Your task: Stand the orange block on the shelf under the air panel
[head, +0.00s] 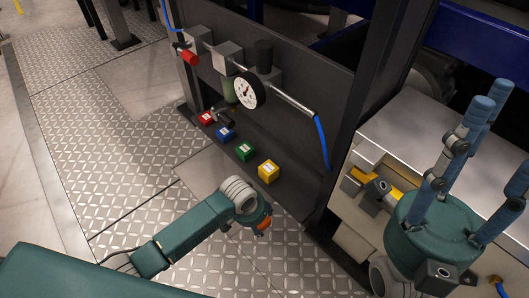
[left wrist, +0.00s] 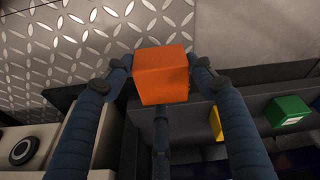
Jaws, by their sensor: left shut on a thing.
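The orange block (left wrist: 162,75) sits between the blue fingers of my left gripper (left wrist: 160,85) in the left wrist view, one face toward the camera. In the head view my left gripper (head: 262,218) is in front of the shelf's right part; a bit of orange (head: 264,224) shows at its end, and its fingers are hidden. The dark shelf (head: 292,194) runs under the air panel (head: 300,85), which carries a gauge (head: 250,90). My right gripper (head: 492,125) is at the right, its blue fingers spread, pointing up and empty.
Red (head: 206,118), blue (head: 225,134), green (head: 245,151) and yellow (head: 268,172) blocks stand in a row on the shelf. Bare shelf lies right of the yellow one, up to a dark post (head: 345,130). A blue hose (head: 322,140) hangs there.

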